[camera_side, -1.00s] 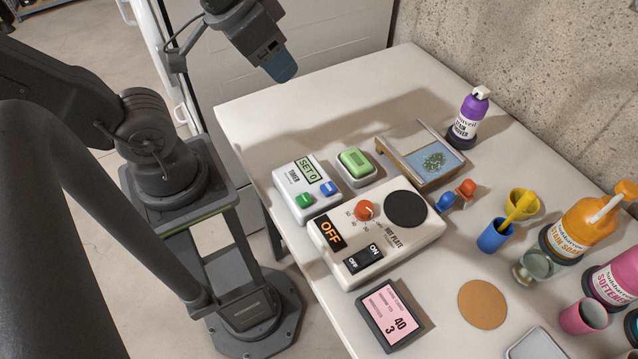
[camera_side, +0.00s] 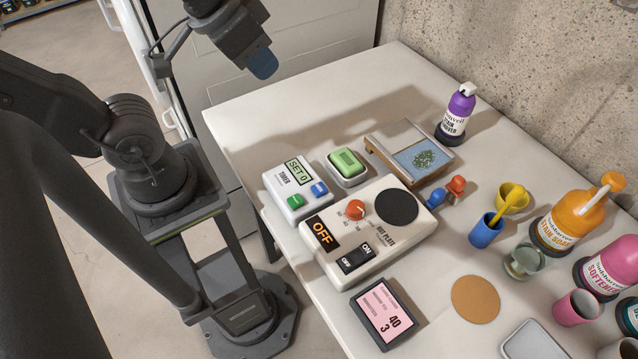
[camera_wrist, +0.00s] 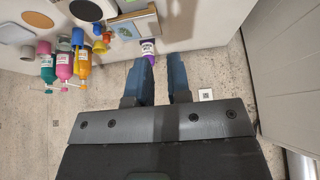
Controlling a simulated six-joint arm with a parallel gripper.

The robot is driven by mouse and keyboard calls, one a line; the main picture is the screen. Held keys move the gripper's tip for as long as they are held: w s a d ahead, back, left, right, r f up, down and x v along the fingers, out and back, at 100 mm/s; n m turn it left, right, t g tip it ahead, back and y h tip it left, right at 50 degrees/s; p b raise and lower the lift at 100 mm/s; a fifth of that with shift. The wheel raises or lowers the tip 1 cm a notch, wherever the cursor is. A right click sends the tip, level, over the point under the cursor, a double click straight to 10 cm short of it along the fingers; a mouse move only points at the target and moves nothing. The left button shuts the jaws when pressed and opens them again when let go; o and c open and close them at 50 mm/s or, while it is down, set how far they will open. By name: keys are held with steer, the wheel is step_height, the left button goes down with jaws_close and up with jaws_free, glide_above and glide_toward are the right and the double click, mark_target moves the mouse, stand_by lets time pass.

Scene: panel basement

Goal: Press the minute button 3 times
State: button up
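The timer (camera_side: 297,190) is a white box on the table with a display reading "SET 0". It has a green button (camera_side: 295,202) and a blue button (camera_side: 319,189) on its front. Their small lettering is too small to read, so I cannot tell which one is the minute button. My gripper (camera_side: 264,66) is high above and behind the timer, well apart from it, touching nothing. In the wrist view my gripper's two blue fingers (camera_wrist: 160,72) stand apart with an empty gap between them. The timer does not show clearly in the wrist view.
A hot plate (camera_side: 335,262) showing "OFF" sits in front of the timer, and a green soap-like block (camera_side: 346,162) lies beside it. A card (camera_side: 384,314) reads "40" and "3". Bottles, such as the purple one (camera_side: 455,115), and cups crowd the right. The table's back left is clear.

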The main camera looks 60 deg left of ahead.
jaws_close()
stand_by(1.2)
